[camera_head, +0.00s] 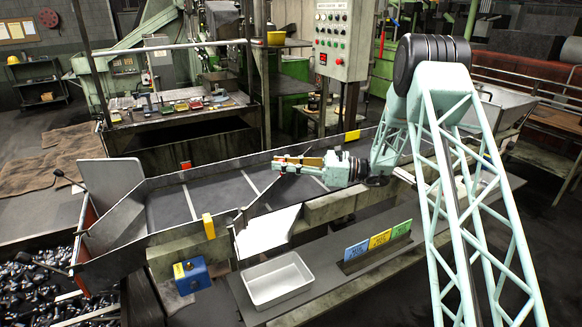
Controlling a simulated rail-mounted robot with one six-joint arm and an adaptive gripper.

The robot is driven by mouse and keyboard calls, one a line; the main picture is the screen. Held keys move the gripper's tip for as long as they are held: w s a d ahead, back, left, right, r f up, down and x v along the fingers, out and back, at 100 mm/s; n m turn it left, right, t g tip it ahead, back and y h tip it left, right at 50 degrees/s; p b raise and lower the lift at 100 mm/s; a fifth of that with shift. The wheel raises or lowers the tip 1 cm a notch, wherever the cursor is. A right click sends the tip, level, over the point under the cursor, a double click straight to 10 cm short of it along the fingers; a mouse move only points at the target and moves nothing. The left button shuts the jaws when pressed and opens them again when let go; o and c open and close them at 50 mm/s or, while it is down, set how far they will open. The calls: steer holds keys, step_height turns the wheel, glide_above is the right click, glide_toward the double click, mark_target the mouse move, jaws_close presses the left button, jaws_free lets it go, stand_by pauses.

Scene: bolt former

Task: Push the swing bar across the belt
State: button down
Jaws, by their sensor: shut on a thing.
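My gripper (282,164) is over the belt, reaching in from the right, with its fingers pointing left. It is shut on the end of what looks like the swing bar (267,197), a thin dark bar. The bar slants over the belt from the near side wall up towards my fingers. The exact contact is small and partly hidden by the fingers. The belt (217,193) is dark grey with pale cross strips and runs between low metal side walls.
A white tray (277,281), a blue box (191,275) and coloured signs (379,239) stand in front. Dark metal pieces (35,283) fill the lower left. A control panel (337,35) stands behind.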

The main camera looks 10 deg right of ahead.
steer(key=shift+w+a, duration=0.5)
steer(key=shift+a, duration=0.25)
steer(key=c, duration=2.6)
jaws_free()
steer(key=shift+a, duration=0.1)
steer(key=shift+o, duration=0.2)
steer(key=v, duration=1.2)
steer(key=shift+r, duration=0.1)
step_height(320, 180, up, 8)
steer(key=p, duration=0.4)
